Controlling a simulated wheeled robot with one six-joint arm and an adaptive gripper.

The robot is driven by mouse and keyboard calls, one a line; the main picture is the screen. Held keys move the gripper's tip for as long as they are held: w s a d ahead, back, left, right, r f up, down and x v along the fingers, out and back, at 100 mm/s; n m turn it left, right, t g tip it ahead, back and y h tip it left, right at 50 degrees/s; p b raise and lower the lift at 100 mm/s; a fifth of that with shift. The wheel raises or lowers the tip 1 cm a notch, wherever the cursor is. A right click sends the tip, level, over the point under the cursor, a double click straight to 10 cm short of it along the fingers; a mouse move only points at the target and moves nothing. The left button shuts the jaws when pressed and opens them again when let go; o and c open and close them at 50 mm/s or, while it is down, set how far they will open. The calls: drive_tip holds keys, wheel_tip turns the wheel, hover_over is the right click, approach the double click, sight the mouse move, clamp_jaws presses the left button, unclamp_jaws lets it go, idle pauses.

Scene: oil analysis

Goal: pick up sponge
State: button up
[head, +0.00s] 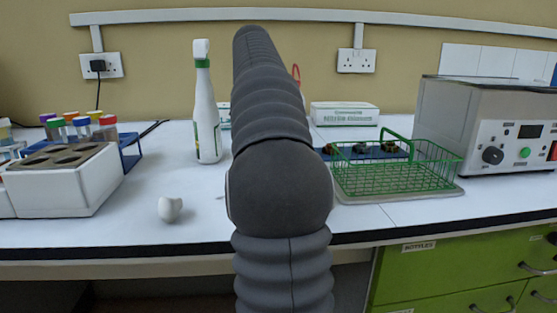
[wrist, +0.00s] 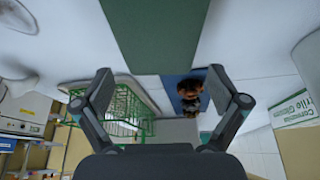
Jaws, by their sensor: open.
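My gripper (wrist: 160,80) is open in the wrist view, its two fingers wide apart with nothing between them. In the head view my arm hides it. I cannot surely pick out a sponge. A plain green rectangular slab (wrist: 152,32) at the top of the wrist view, beyond the fingertips, may be the sponge; its far end runs out of the frame. It appears apart from the fingers. It does not show in the head view, where my arm covers the middle of the bench.
A green wire basket (head: 375,183) stands right of my arm, beside a blue mat (head: 343,154) with small dark parts. A spray bottle (head: 206,115), a white lump (head: 170,209) and a tube block (head: 65,195) are left. A grey machine (head: 480,125) stands right; a glove box (head: 344,114) is behind.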

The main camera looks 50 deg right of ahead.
drive_tip(key=shift+x, duration=1)
drive_tip(key=c, duration=0.8)
